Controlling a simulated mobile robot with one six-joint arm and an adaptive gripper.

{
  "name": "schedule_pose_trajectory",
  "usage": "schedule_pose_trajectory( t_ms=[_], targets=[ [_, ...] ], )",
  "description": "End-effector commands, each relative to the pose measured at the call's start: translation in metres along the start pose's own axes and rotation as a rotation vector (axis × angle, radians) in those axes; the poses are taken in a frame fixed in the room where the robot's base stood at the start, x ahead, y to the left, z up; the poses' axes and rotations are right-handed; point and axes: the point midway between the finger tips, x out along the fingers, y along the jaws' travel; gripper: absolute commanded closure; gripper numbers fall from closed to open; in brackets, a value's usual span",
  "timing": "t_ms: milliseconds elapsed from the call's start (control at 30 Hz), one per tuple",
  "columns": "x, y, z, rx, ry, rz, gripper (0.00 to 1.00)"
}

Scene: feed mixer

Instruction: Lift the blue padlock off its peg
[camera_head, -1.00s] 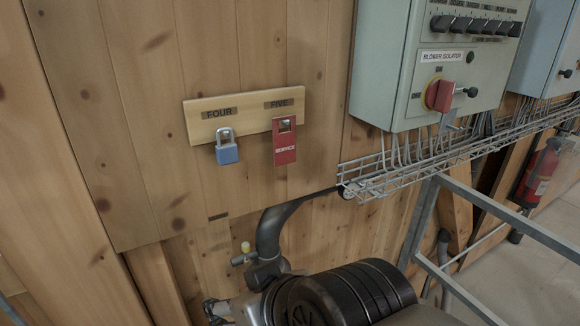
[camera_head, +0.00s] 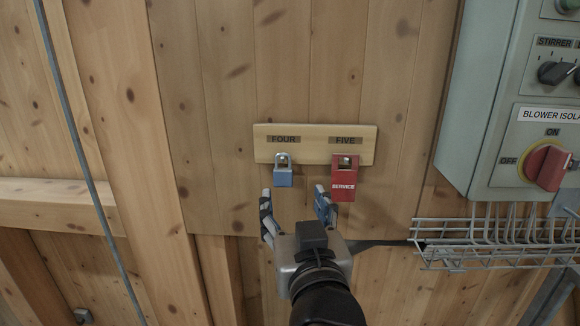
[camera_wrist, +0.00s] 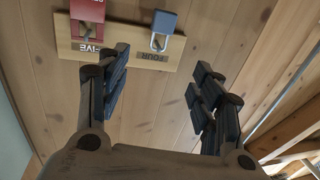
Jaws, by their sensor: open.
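The blue padlock (camera_head: 283,177) hangs by its silver shackle under the label FOUR on a pale wooden board (camera_head: 312,131) on the wall. In the wrist view the padlock (camera_wrist: 163,24) appears upside down at the top, beyond the fingertips and right of centre between the fingers. My gripper (camera_head: 296,197) is open and empty, just below and in front of the padlock. Its two dark blue-padded fingers (camera_wrist: 158,76) are spread wide and appear apart from the padlock.
A red SERVICE tag (camera_head: 343,184) hangs under the label FIVE, close to my right finger in the head view; it also shows in the wrist view (camera_wrist: 88,10). A grey control box (camera_head: 480,100) and wire cable tray (camera_head: 490,232) are at right. The wall left of the board is clear.

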Motion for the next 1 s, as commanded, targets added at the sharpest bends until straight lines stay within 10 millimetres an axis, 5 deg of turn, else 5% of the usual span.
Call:
schedule_pose_trajectory(
  t_ms=[1000],
  targets=[
    [0.129, 0.000, 0.000, 0.002, 0.000, -0.002, 0.40]
  ],
)
